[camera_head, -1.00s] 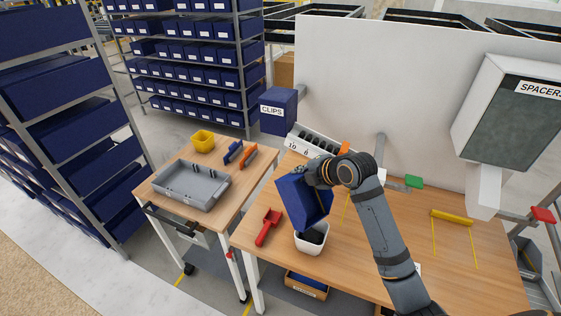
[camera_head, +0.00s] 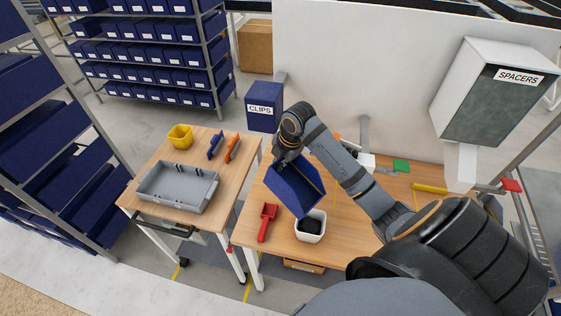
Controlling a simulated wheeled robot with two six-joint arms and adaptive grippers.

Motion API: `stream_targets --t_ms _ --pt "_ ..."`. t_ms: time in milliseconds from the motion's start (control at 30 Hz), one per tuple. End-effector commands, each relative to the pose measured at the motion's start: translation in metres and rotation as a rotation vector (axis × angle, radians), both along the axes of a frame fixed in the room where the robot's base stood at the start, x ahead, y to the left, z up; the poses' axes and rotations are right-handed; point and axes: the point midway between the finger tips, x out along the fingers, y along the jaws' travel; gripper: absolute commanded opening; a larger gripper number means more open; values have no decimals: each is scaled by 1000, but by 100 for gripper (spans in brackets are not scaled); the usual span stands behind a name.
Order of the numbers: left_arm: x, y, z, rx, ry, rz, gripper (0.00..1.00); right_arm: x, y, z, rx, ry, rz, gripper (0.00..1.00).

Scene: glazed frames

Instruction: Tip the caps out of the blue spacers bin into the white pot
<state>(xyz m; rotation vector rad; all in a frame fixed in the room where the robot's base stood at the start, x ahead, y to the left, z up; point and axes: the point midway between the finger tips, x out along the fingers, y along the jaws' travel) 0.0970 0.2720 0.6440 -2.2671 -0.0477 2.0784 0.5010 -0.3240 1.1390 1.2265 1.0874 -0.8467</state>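My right gripper (camera_head: 286,157) is shut on the upper rim of a blue bin (camera_head: 288,192), its fingers partly hidden. The bin hangs tilted above the table, its open side turned to the right. It is a little above and to the left of the white pot. I see no caps in the part of its inside that shows. The white pot (camera_head: 309,238) stands upright on the table, with a heap of dark pieces (camera_head: 310,225) inside. My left gripper is not in view.
A red scoop (camera_head: 267,222) lies left of the pot. A side table holds a grey tray (camera_head: 177,188), a yellow bin (camera_head: 180,137) and blue and orange tools. A CLIPS box (camera_head: 264,106) and a SPACERS dispenser (camera_head: 490,95) stand behind. Bare table lies right of the pot.

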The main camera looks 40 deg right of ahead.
Motion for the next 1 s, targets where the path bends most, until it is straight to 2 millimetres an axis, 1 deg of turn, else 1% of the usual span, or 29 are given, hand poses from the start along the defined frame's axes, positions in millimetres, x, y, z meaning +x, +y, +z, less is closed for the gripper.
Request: stream_targets --t_ms 33,100,233,333,500,733,1000 --pt "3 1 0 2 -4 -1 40 6 4 -2 3 42 -1 0" --pt "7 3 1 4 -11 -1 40 10 6 -8 -10 116 4 0" --pt "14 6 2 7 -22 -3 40 15 5 -17 -35 224 4 0" --pt "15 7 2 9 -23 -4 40 17 4 -21 -47 274 3 0" --pt "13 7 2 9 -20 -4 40 18 4 -24 -56 306 3 0" --pt "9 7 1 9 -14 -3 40 18 4 -24 -56 305 3 0" --pt "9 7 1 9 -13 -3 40 18 4 -24 -56 304 3 0"
